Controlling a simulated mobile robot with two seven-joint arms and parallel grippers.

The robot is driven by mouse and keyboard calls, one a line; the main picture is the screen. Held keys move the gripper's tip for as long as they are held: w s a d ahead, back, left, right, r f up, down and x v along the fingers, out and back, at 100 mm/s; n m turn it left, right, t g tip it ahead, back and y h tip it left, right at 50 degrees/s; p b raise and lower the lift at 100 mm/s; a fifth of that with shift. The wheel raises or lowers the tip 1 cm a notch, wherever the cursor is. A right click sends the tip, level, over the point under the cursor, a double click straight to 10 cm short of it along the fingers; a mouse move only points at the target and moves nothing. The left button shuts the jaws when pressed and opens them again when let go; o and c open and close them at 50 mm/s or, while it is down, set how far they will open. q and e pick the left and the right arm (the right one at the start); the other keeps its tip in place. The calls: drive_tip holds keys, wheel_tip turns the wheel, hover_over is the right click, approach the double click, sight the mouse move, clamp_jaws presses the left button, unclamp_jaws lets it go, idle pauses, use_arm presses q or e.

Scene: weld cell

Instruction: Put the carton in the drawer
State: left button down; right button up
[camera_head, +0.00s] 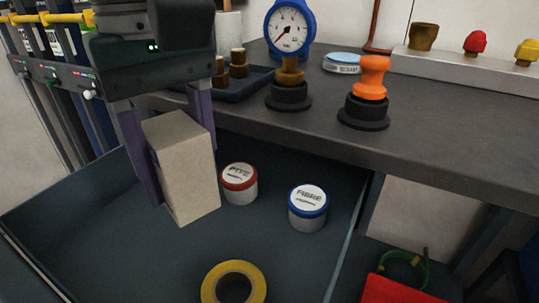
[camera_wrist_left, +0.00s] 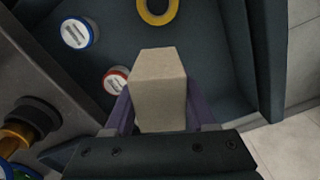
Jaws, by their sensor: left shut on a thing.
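The carton (camera_head: 183,168) is a plain beige box. My left gripper (camera_head: 172,160) is shut on it, with a purple finger on either side, and holds it upright over the open drawer (camera_head: 135,255). The carton also shows in the left wrist view (camera_wrist_left: 160,90), between the fingers. I cannot tell whether its lower end touches the drawer floor. The drawer is dark blue-grey and pulled out below the bench. My right gripper is not in view.
In the drawer are a red-rimmed tub (camera_head: 239,184), a blue-rimmed tub (camera_head: 307,208) and a yellow tape roll (camera_head: 234,284). The bench (camera_head: 440,135) above holds a pressure gauge (camera_head: 290,28) and an orange-handled piece (camera_head: 370,82). The drawer's front left floor is clear.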

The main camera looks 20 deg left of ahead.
sight(169, 127)
use_arm(q)
wheel_tip(169, 127, down, 7)
drive_tip(key=shift+r+b, duration=0.1)
drive_tip(key=shift+b, duration=0.5)
drive_tip(key=shift+f, duration=0.25)
drive_tip(key=shift+c, duration=1.1)
unclamp_jaws()
drive_tip(key=shift+r, duration=0.1)
drive_tip(key=shift+r, duration=0.25)
wheel_tip(169, 127, up, 12)
drive_tip(key=p, duration=0.2)
drive_tip(key=shift+p, duration=0.35)
